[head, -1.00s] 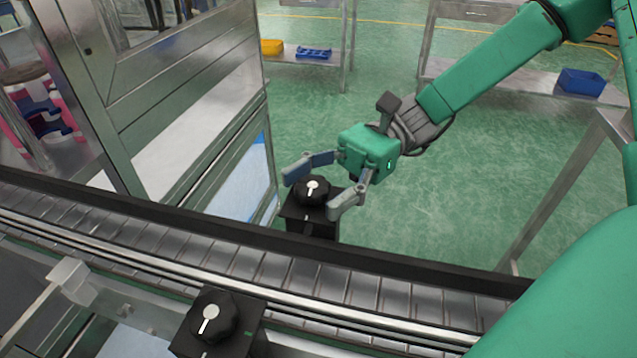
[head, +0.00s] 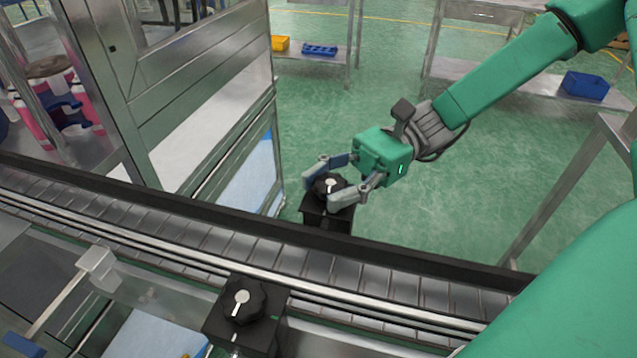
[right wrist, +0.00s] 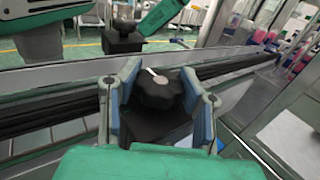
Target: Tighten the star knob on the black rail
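A black star knob (head: 329,185) with a white pointer mark sits on a black block (head: 326,216) at the far side of the conveyor's black rail (head: 250,227). My right gripper (head: 331,184) has its two fingers on opposite sides of this knob. The fingers partly hide the knob's sides in the head view. A second, similar knob (head: 239,301) stands on a black block at the near side. My left gripper is not identifiable in either view.
The slatted conveyor (head: 390,285) runs across between the two knobs. A metal-framed machine cabinet (head: 200,95) stands at the left, close to the far knob. Green floor (head: 450,200) lies open beyond the rail. A shelf holds a blue bin (head: 585,85) at the back right.

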